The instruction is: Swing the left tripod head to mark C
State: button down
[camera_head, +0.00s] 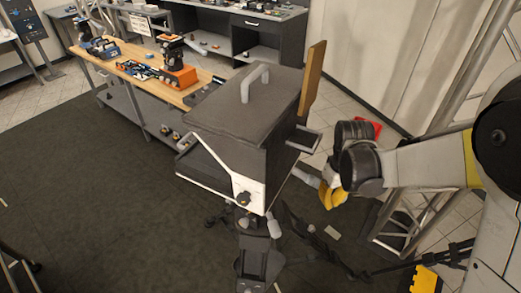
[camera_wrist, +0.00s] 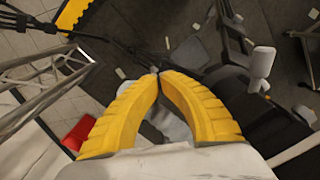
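A tripod head (camera_head: 251,225) with dark joints stands at the bottom centre of the head view, under a big grey box with a white side plate. A light grey upright knob on it shows in the head view (camera_head: 274,226) and the wrist view (camera_wrist: 263,62). A pale grey grip (camera_head: 306,177) sticks out beside my gripper (camera_head: 329,195), right of the box. In the wrist view my gripper (camera_wrist: 158,74) has its yellow fingertips together. A pale grey shape (camera_wrist: 172,122) shows between the fingers; I cannot tell whether it is clasped. No mark C is legible.
The grey box (camera_head: 225,115) with a top handle and a tan upright flap (camera_head: 313,82) blocks the area left of my gripper. A metal truss (camera_head: 412,215) stands to the right. Dark tripod legs (camera_wrist: 110,35) cross the floor. A wooden workbench (camera_head: 128,66) stands behind; dark floor at left is clear.

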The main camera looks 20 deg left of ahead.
jog(key=shift+w+a, duration=0.1)
jog(key=shift+w, duration=0.3)
jog(key=shift+w+a, duration=0.15)
jog(key=shift+w, duration=0.75)
dwell(0.4)
jog(key=shift+w+a+b, duration=0.25)
jog(key=shift+w+b, duration=0.05)
jog(key=shift+w, duration=0.35)
jog(key=shift+w+a, duration=0.1)
jog(key=shift+w, duration=0.4)
jog(key=shift+w+a, duration=0.25)
jog(key=shift+w, duration=0.2)
jog(key=shift+w+a, duration=0.2)
jog(key=shift+w, duration=0.35)
